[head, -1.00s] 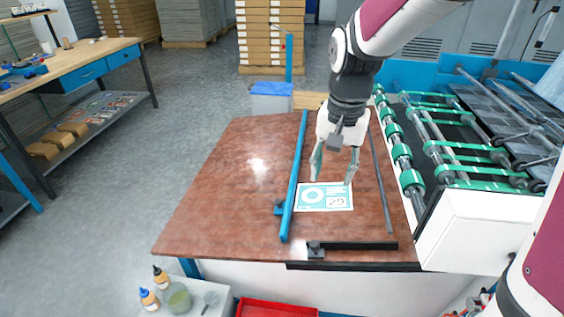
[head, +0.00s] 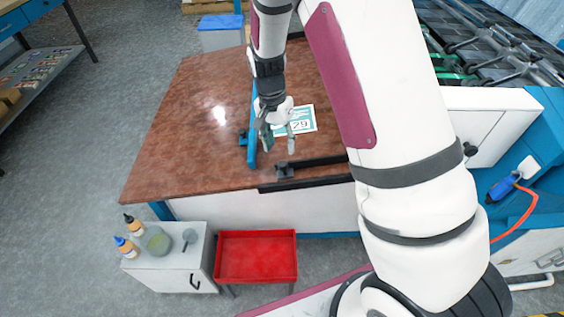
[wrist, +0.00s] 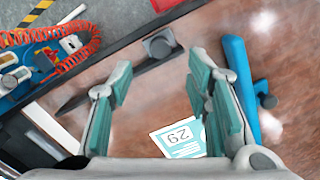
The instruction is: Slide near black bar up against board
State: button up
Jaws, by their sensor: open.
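The near black bar (head: 318,162) lies along the near edge of the brown table (head: 170,135), with a dark block (head: 285,171) at its left end. The board, a white and teal printed card (head: 298,121), lies flat beyond the bar with a gap between them. My gripper (head: 279,144) is open and empty, pointing down above the table between the card and the bar's block end. In the wrist view the black bar (wrist: 120,75) and its block (wrist: 159,46) show ahead of my open fingers (wrist: 162,75). The card (wrist: 182,138) shows lower, partly hidden by a finger.
A blue bar (head: 252,135) with a knob lies close left of the card. My arm hides the table's right side in the head view. A red tray (head: 257,257) and a small cabinet with bottles (head: 172,252) stand below the near edge. The table's left is clear.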

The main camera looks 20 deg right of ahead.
aim_at(282, 163)
jog(key=f, duration=0.5)
jog(key=f+b, duration=0.1)
jog(key=f, duration=0.1)
jog(key=shift+s+d+f, duration=0.3)
grip_shut()
jog(key=shift+w, duration=0.1)
